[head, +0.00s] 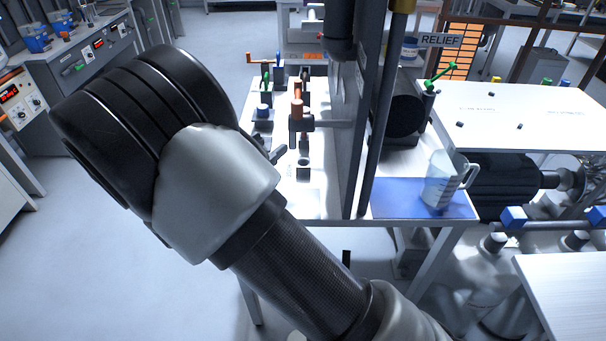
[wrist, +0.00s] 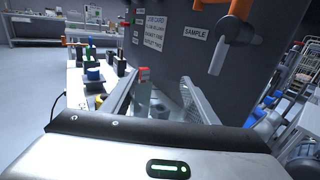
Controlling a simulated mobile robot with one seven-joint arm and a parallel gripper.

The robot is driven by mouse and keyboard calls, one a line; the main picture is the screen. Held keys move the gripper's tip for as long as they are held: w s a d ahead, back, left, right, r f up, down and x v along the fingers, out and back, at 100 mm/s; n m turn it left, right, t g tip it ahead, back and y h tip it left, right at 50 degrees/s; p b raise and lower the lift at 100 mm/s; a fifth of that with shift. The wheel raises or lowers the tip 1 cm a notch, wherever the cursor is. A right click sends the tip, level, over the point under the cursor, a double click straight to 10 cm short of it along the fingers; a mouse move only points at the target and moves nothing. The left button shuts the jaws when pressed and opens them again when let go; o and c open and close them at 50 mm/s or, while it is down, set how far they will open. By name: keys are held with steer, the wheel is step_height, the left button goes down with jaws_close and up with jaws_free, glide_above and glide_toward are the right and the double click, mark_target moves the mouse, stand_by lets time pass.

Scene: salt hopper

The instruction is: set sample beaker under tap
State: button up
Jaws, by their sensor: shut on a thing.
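In the wrist view my gripper (wrist: 160,88) points at the dark panel, its two fingers a little apart and shut on what appears to be the clear sample beaker (wrist: 162,102), hard to make out. The sample tap (wrist: 217,55), with an orange handle and pale spout, is on the panel, above and right of the fingers. Its label (wrist: 208,29) reads SAMPLE. In the head view an orange-topped tap (head: 298,112) juts over the white bench; my arm hides the gripper and whatever it holds.
Right of the panel, a clear jug with a handle (head: 440,182) stands on a blue mat (head: 393,200), near the RELIEF sign (head: 440,40) and a green-handled valve (head: 436,80). Several coloured valves stand on the bench left of the panel (head: 352,130). Open floor (head: 100,250) lies to the left.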

steer(key=d, duration=0.8)
steer(key=shift+s+d+f+b, duration=0.15)
steer(key=shift+f+b, duration=0.4)
steer(key=shift+f, duration=0.6)
steer(key=shift+w+d+f+b, duration=0.1)
steer(key=shift+d+f+b, duration=0.1)
steer(key=shift+f+b, duration=0.7)
steer(key=shift+s+d+f+b, duration=0.1)
steer(key=shift+d+f+b, duration=0.15)
steer(key=shift+f, duration=1.15)
steer(key=shift+f, duration=0.3)
steer(key=o, duration=1.2)
steer(key=shift+r, duration=0.15)
